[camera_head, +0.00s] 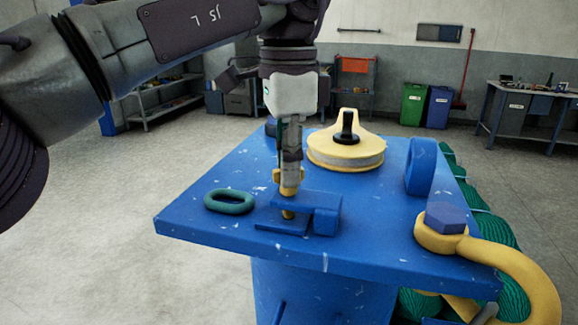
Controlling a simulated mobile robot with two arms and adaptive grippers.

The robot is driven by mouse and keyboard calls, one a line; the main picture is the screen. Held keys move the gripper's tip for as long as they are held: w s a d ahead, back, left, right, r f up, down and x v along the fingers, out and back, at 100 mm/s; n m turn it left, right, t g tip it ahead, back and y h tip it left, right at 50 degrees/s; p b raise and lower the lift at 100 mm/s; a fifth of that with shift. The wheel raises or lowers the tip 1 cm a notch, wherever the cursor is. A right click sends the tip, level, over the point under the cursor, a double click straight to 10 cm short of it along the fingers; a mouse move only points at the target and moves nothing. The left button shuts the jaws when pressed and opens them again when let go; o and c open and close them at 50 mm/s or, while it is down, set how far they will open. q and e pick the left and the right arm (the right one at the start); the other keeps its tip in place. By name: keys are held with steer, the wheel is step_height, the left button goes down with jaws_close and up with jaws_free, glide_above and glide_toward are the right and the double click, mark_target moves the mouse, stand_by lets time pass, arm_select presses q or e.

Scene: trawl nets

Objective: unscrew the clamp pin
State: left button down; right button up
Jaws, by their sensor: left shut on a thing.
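The clamp pin (288,214) is a small yellow pin that stands upright through a blue clamp (324,214) near the front of the blue table. My left gripper (289,182) points straight down above the clamp. Its fingers are shut on the yellow top of the pin, and they hide most of that top. The pin's lower end shows under the clamp's upper arm. I cannot tell how far the thread is engaged. My right gripper is not in view.
On the blue table (200,212) lie a green oval link (230,202), a yellow-rimmed pulley block (346,146) and a blue ring (421,166). A yellow shackle (530,280) with a blue hex head (447,217) overhangs the right corner. Green net (492,232) lies beyond.

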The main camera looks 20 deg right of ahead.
arm_select(q)
steer(key=shift+s+f, duration=0.1)
steer(key=shift+f, duration=0.15)
steer(key=c, duration=1.2)
jaws_free()
steer(key=shift+r, duration=0.1)
steer(key=shift+r, duration=0.1)
